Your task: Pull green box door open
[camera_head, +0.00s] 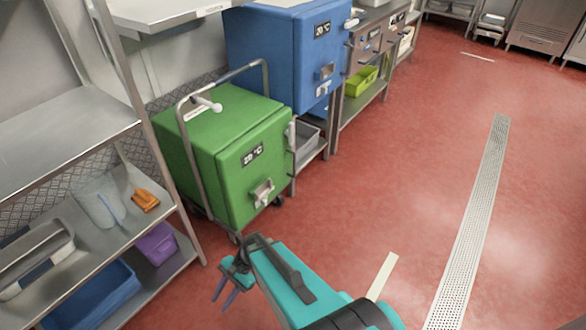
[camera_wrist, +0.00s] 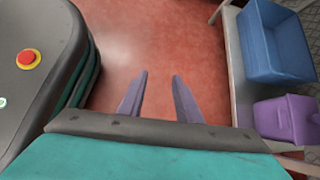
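The green box (camera_head: 200,140) stands on a wheeled trolley with a metal push frame, left of centre in the head view. Its door (camera_head: 255,172) is closed and carries a "20 °C" label and a metal latch (camera_head: 262,192) low on its front. My gripper (camera_head: 222,292) is in front of the box and below it in the picture, apart from the door and pointing down towards the floor. In the wrist view, the two purple fingers (camera_wrist: 160,95) are spread with only red floor between them. The green box is not in the wrist view.
A blue box (camera_head: 285,55) stands behind the green one. Metal shelves (camera_head: 60,130) at left hold a blue bin (camera_wrist: 275,45) and a purple container (camera_wrist: 287,120), close to my gripper's side. Red floor with a drain grate (camera_head: 475,215) is clear to the right.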

